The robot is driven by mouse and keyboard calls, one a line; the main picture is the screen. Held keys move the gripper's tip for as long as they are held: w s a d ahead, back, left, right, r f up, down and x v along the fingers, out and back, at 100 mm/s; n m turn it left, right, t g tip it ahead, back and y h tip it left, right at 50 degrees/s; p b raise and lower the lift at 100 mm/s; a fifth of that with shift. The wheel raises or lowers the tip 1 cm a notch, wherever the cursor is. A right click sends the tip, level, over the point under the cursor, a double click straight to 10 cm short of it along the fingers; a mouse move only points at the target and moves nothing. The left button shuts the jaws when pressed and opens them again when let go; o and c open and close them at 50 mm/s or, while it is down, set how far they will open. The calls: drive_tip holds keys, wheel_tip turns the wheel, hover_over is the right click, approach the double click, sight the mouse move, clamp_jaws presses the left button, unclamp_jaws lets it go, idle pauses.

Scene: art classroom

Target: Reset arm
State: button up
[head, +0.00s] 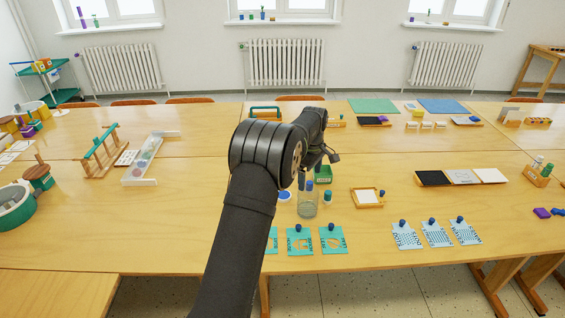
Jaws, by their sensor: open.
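My black arm rises from the bottom of the head view and bends over the middle of the long wooden table (220,220). My gripper (331,157) is small and partly hidden by my own wrist, above the table. It is open, and I see nothing held in it. A clear jar (307,202) with a blue-topped item in it stands below the gripper in the picture. A green box (323,175) is just behind the jar, close to the gripper in the picture. I cannot tell whether the gripper touches it.
Teal cards (333,239) and light blue patterned cards (437,233) with dark knobs lie along the front edge. A small wooden tray (367,197) lies right of the jar. A wooden rack (97,155) stands at left.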

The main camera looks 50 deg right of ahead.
sight(309, 192)
wheel_tip(309, 192, down, 12)
drive_tip(key=shift+r, duration=1.95)
drive_tip(key=shift+f, duration=0.1)
